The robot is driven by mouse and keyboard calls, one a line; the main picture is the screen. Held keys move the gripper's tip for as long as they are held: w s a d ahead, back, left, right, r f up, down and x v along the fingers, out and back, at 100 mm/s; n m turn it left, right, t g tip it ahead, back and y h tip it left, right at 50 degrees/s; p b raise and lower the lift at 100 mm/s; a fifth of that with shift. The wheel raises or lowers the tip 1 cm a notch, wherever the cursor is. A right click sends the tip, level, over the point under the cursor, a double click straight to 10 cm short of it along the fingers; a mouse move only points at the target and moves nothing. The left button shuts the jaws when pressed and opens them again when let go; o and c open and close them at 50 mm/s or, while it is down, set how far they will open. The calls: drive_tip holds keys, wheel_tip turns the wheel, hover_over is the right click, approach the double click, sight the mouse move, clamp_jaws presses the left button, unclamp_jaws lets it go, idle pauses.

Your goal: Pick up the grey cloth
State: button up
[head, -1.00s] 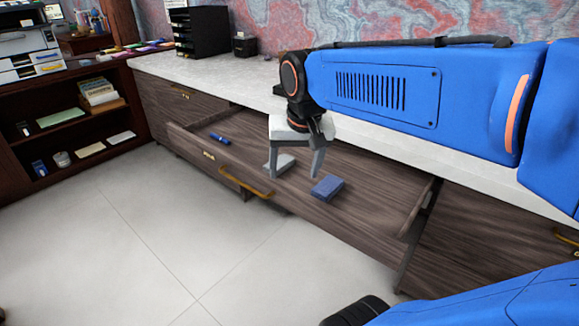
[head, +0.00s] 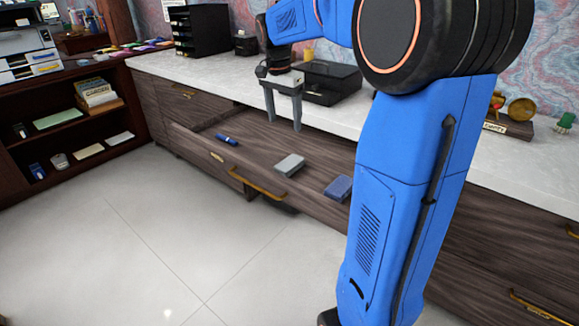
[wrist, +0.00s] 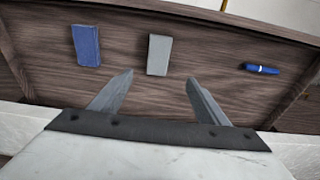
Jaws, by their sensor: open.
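The grey cloth (head: 290,165) is a small folded block lying flat in the open drawer (head: 250,151). In the wrist view the grey cloth (wrist: 159,55) lies beyond my fingertips, roughly in line with the space between them. My gripper (head: 284,127) is open and empty, hanging with its fingers downward above the back part of the drawer, behind the cloth and apart from it. The wrist view shows my gripper (wrist: 159,75) with its two fingers wide apart and nothing between them.
A blue folded cloth (wrist: 86,46) and a blue pen (wrist: 262,69) lie on either side in the drawer. In the head view my arm partly covers its right end. A black box (head: 325,82) stands on the white countertop (head: 225,79) behind. The floor in front is clear.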

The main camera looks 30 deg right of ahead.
sight(290, 162)
drive_tip(key=f, duration=0.5)
drive_tip(key=d+f, duration=0.1)
drive_tip(key=f, duration=0.4)
drive_tip(key=d+f, duration=0.1)
drive_tip(key=f, duration=0.5)
drive_tip(key=shift+w, duration=0.15)
drive_tip(key=c, duration=1.1)
drive_tip(key=shift+c, duration=0.2)
drive_tip(key=shift+r, duration=0.15)
wheel_tip(290, 162, up, 10)
